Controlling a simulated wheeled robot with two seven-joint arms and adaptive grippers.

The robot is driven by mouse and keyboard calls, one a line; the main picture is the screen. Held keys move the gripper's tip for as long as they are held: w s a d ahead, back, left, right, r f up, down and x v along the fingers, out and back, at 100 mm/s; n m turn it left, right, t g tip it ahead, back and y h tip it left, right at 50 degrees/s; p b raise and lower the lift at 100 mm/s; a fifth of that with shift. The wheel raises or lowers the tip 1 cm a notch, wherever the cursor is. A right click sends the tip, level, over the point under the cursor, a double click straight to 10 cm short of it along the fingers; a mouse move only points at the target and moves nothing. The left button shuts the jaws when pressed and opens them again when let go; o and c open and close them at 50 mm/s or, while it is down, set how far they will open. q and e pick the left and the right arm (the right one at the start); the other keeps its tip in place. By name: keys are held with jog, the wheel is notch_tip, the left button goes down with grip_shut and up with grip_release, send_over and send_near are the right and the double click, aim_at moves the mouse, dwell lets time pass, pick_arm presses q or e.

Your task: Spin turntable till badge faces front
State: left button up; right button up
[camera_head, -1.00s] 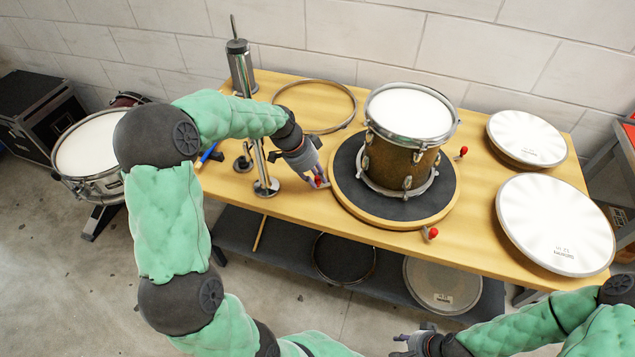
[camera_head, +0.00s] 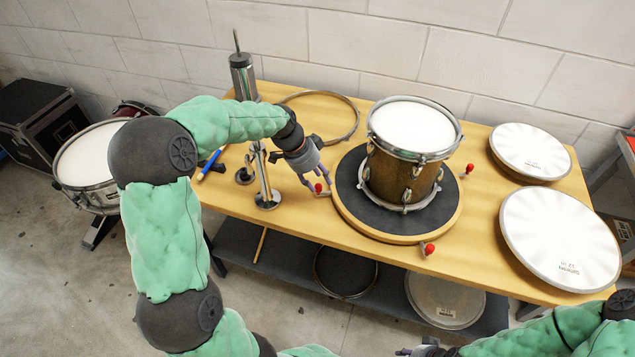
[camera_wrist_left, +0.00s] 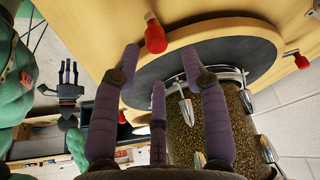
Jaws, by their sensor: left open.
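The round turntable (camera_head: 344,205), wooden with a black top, carries a brown sparkle drum (camera_head: 390,173) with a white head. No badge shows on the drum's visible side. Red knobs stand at the rim: left (camera_head: 318,188), front (camera_head: 429,249) and right (camera_head: 469,168). My left gripper (camera_head: 321,190) is open at the left knob. In the left wrist view, this knob (camera_wrist_left: 155,36) lies just beyond the spread fingertips; contact is unclear. My right gripper (camera_wrist_left: 68,73) shows open and empty in the wrist view; it is mostly cut off in the head view.
A metal stand (camera_head: 266,196) is left of my left gripper, with a hoop (camera_head: 356,118) behind. Two white drumheads, back (camera_head: 530,150) and front (camera_head: 560,235), lie right of the turntable. A lower shelf (camera_head: 290,262) holds more round parts.

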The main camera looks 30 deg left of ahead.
pick_arm(q)
notch_tip(320, 180, up, 8)
jog(key=shift+f, duration=0.25)
jog(key=shift+w, duration=0.1)
